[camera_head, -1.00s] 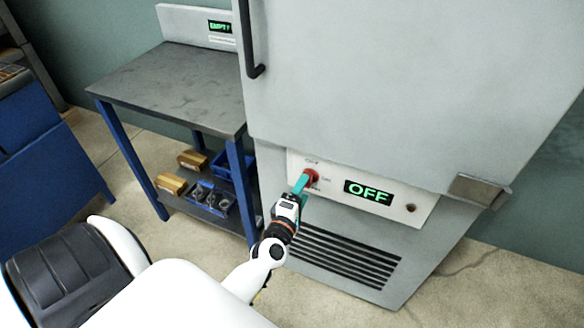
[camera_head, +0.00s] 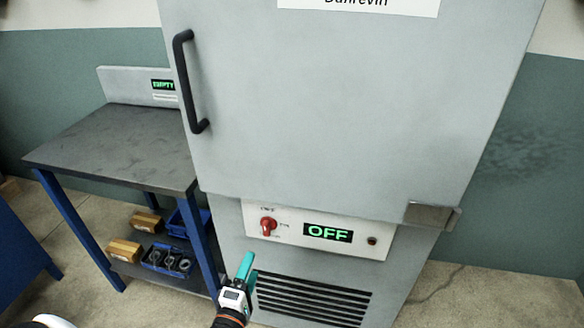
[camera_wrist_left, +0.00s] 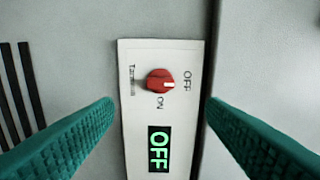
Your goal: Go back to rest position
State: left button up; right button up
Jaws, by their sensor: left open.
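My left gripper (camera_head: 246,266) has teal fingers and sits in front of the cabinet's lower part, below and left of the red knob. In the left wrist view the two fingers of the left gripper (camera_wrist_left: 160,135) are wide apart with nothing between them. The red knob (camera_head: 268,225) is on a white control panel (camera_head: 376,254); it also shows in the left wrist view (camera_wrist_left: 158,82), apart from both fingers. A green display (camera_head: 328,233) on the panel reads OFF. My right gripper does not show in either view.
The grey cabinet (camera_head: 330,110) has a closed door with a black handle (camera_head: 188,80). A table (camera_head: 110,145) with blue legs stands to its left, with boxes (camera_head: 124,249) and a blue bin (camera_head: 168,262) on its lower shelf. Bare floor shows at the right.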

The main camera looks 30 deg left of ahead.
pick_arm(q)
jog(key=s+d+f+m+g+h+p, duration=0.1)
jog(key=s+d+f+m+g+h, duration=0.2)
jog(key=f, duration=0.6)
jog(key=s+d+f+m+g, duration=0.25)
jog(key=f+m, duration=0.35)
jog(key=f, duration=0.3)
jog(key=s+d+f+m+g+h+p, duration=0.15)
jog(key=s+f+m, duration=0.25)
jog(key=f, duration=0.5)
jog(key=s+f+m+g, duration=0.4)
jog(key=s+f, duration=0.3)
jog(key=s, duration=0.4)
jog(key=s+a+f+m+g, duration=0.1)
jog(key=s+f+m+g, duration=0.4)
jog(key=s, duration=0.7)
notch_tip(320, 180, down, 2)
jog(key=shift+s+m+p, duration=0.3)
jog(key=shift+m+p, duration=0.05)
jog(key=shift+m, duration=0.45)
